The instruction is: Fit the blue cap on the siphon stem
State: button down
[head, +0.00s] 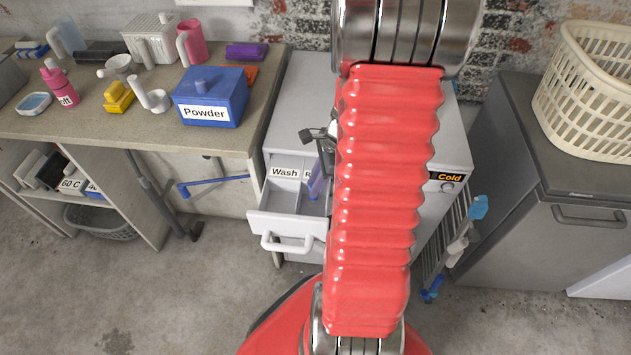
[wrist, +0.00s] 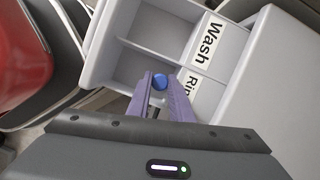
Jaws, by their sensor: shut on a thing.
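The blue cap (wrist: 160,82) is a small round piece between the fingertips of my gripper (wrist: 157,86) in the wrist view. The two purple fingers are shut on it. In the head view my gripper (head: 317,188) shows partly behind my red arm, over the pulled-out grey drawer (head: 283,226). In the wrist view the cap appears over the drawer compartment labelled "Ri…", near the divider. I cannot tell its height above the drawer floor. The siphon stem is not visible in either view; my gripper and arm hide part of that compartment.
The washer top (head: 300,85) is behind the drawer. A cream basket (head: 590,85) stands on the grey cabinet at right. A rack with blue pieces stands right of my arm.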

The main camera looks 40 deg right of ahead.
jog(key=shift+f, duration=1.05)
jog(key=c, duration=1.5)
grip_release()
jog(key=shift+r, duration=0.15)
jog(key=v, duration=1.3)
jog(key=shift+d+r, duration=0.15)
jog(key=shift+r, duration=0.05)
